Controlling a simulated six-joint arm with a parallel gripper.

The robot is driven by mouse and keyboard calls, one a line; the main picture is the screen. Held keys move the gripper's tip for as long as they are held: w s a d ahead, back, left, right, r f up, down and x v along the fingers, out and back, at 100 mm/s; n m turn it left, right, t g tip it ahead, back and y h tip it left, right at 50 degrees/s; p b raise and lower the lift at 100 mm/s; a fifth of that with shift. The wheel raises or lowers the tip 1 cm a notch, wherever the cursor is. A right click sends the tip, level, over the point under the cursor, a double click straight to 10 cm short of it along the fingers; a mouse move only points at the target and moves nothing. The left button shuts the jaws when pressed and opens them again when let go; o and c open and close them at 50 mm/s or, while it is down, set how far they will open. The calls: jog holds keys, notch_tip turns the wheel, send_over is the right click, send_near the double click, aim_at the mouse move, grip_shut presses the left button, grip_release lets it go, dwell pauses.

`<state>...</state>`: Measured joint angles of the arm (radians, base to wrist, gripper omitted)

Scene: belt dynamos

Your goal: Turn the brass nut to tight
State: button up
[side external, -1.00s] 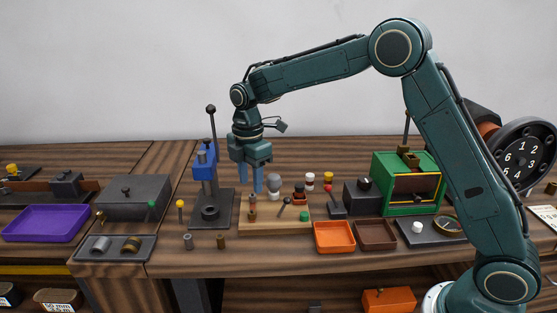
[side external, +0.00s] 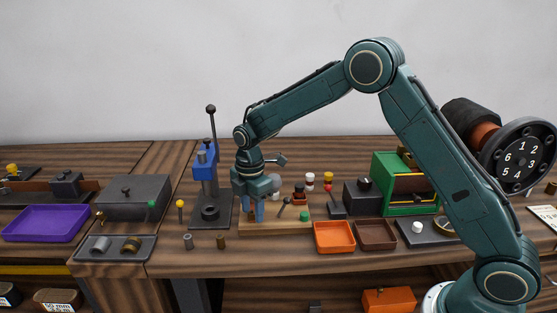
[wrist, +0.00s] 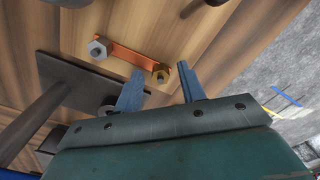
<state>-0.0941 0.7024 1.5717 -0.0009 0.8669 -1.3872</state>
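The brass nut (wrist: 161,73) sits at one end of a flat copper strip (wrist: 130,56) on a light wooden board (wrist: 118,22). A silver hex nut (wrist: 97,48) sits at the strip's other end. My gripper (wrist: 160,69) is open, with one blue finger on each side of the brass nut in the wrist view. The fingers stand apart from the nut, and I cannot tell how far down around it they reach. In the side external view my gripper (side external: 253,215) points down low over the left end of the wooden board (side external: 285,227), hiding the brass nut.
A blue lever press (side external: 205,170) stands just left of my gripper. A black lever (side external: 284,205) and a green knob (side external: 304,215) stand on the board to the right. Orange (side external: 334,248) and brown (side external: 375,246) trays lie farther right.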

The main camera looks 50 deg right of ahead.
grip_shut()
jog(key=shift+m, duration=0.4)
jog(key=m, duration=0.9)
jog(key=shift+s+m, duration=0.1)
jog(key=shift+m, duration=0.2)
jog(key=m, duration=0.4)
jog(key=shift+a+m, duration=0.1)
jog(key=shift+m, duration=0.2)
jog(key=m, duration=0.5)
